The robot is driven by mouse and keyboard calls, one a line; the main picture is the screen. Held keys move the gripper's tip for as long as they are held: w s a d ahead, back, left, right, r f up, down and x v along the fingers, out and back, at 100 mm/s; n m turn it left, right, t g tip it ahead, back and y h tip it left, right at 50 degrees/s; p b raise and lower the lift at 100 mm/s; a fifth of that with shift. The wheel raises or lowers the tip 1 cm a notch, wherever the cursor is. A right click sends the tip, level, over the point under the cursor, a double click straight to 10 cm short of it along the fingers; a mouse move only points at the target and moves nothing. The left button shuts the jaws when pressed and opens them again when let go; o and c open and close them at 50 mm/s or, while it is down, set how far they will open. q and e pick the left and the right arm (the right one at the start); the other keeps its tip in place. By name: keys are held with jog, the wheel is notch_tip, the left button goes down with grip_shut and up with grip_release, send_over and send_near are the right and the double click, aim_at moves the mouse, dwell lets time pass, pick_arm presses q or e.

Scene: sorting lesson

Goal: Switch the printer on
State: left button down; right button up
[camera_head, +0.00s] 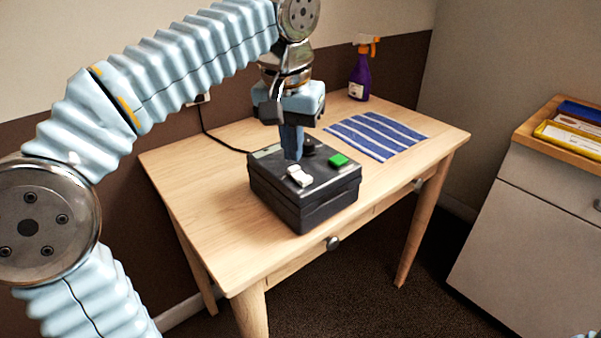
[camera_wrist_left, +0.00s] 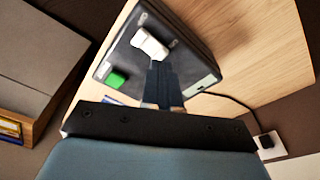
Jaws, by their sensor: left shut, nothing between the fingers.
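The printer is a dark grey box (camera_head: 318,203) on the wooden table in the head view. Its top carries a white rocker switch (camera_head: 299,176) and a green button (camera_head: 338,160). In the wrist view the printer's top (camera_wrist_left: 125,55) shows the white switch (camera_wrist_left: 150,45) and the green button (camera_wrist_left: 115,80). My left gripper (camera_head: 292,156) is shut and empty, pointing down over the printer just behind the white switch. In the wrist view its fingertips (camera_wrist_left: 158,66) appear close to the switch; I cannot tell whether they touch it. A dark part beside the fingers is partly hidden.
The wooden table (camera_head: 215,225) has free room left of the printer. A blue striped cloth (camera_head: 376,135) and a purple spray bottle (camera_head: 360,75) are behind it. A black cable runs to a wall socket (camera_wrist_left: 268,142). A grey cabinet (camera_head: 535,215) with folders stands at right.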

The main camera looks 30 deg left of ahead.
aim_at(293, 167)
pick_arm(q)
jog(key=shift+f+b, duration=0.7)
jog(key=shift+f, duration=0.25)
notch_tip(293, 167, up, 3)
jog(key=p, duration=0.3)
jog(key=shift+r, duration=1.35)
notch_tip(293, 167, up, 2)
jog(key=shift+r, duration=0.2)
